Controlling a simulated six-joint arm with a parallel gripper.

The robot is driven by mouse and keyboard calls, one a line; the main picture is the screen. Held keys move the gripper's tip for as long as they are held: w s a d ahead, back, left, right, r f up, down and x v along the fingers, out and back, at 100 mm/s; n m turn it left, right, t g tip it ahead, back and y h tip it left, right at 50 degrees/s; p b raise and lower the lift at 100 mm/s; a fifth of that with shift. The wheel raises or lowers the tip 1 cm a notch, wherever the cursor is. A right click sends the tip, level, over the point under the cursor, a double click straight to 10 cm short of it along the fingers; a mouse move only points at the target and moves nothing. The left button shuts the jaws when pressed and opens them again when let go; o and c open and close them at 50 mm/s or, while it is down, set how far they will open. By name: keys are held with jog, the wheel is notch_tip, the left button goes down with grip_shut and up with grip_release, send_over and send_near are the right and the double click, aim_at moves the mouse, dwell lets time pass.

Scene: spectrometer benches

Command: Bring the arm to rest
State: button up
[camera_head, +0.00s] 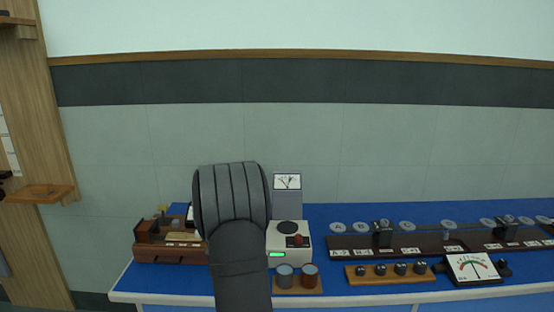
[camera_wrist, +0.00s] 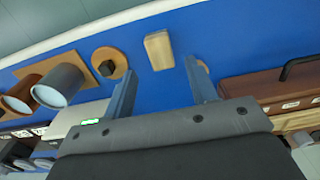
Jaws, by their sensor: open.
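My gripper (camera_wrist: 160,69) shows in the wrist view with its two blue-grey fingers spread apart. Nothing is between the fingers. Beyond the fingertips, a pale wooden block (camera_wrist: 158,50) lies on the blue bench top, and I cannot tell how far below it is. In the head view my dark, ribbed arm rises in front of the bench's left half. It hides part of the bench, and my gripper is not visible there.
The blue bench (camera_head: 330,292) carries a white instrument with a green display (camera_head: 289,243), two cups on a wooden base (camera_head: 297,292), a dark rail (camera_head: 420,244), a dial meter (camera_head: 472,268) and a brown wooden box (camera_head: 168,251). A wooden shelf (camera_head: 40,193) is at left.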

notch_tip(320, 180, up, 6)
notch_tip(320, 180, down, 12)
jog(key=shift+f, duration=0.2)
notch_tip(320, 180, up, 4)
jog(key=shift+f, duration=0.1)
jog(key=s+d+r, duration=0.3)
jog(key=d+r, duration=0.4)
jog(key=d, duration=0.4)
jog(key=w+d+f+m, duration=0.2)
jog(key=d+m, duration=0.2)
jog(key=w+a+f+m, duration=0.1)
jog(key=w+a+m, duration=0.4)
jog(key=w, duration=0.6)
jog(key=a, duration=0.2)
jog(key=shift+a+f, duration=0.15)
jog(key=shift+a, duration=0.25)
